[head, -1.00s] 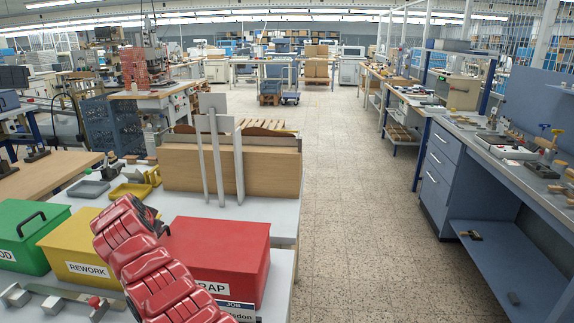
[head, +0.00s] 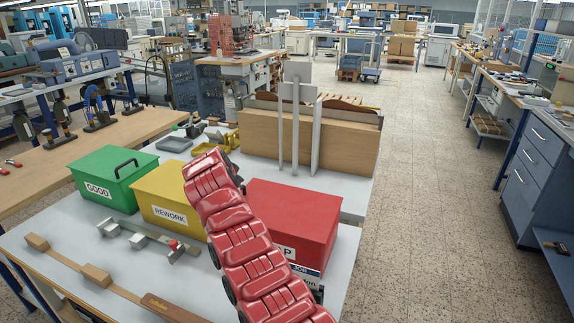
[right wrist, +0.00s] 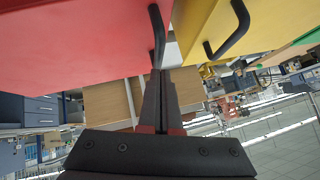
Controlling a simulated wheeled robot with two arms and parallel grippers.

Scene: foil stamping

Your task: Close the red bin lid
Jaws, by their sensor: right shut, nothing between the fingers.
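The red bin (head: 300,215) stands on the white table, at the right of a row of bins. Its lid looks flat and down, though my right arm covers its left front part and most of its label. In the right wrist view the red lid (right wrist: 70,45) fills the upper left, with its black handle (right wrist: 157,35) at its edge. My right gripper (right wrist: 158,73) is shut and empty, its fingertips near that handle in the picture; I cannot tell whether they touch. In the head view my red right arm hides the fingers. My left gripper is out of view.
The yellow REWORK bin (head: 165,190) and green GOOD bin (head: 108,180) stand to the left with lids down. A metal fixture (head: 150,238) lies in front. A wooden stand with upright plates (head: 300,120) is behind the red bin. The aisle at right is clear.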

